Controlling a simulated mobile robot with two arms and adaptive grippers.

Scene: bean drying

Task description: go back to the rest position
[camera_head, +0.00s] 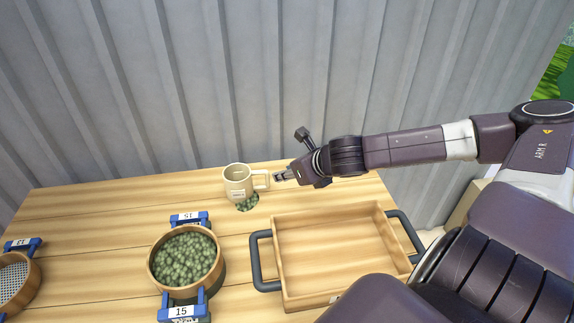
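My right gripper (280,177) points left, its fingertips just right of the handle of a cream mug (238,184) at the back of the table. Whether the fingertips touch the handle, and whether they are open or shut, is too small to tell. The mug is upright with a small label on its front, above a small green patch (247,203). My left gripper is out of view.
A round sieve (216,246) of green beans with blue number 15 clips stands on the wooden table (90,229). An empty wooden tray (333,249) with dark handles lies to its right. Another sieve (36,276) is at the left edge. A corrugated wall (190,90) stands behind.

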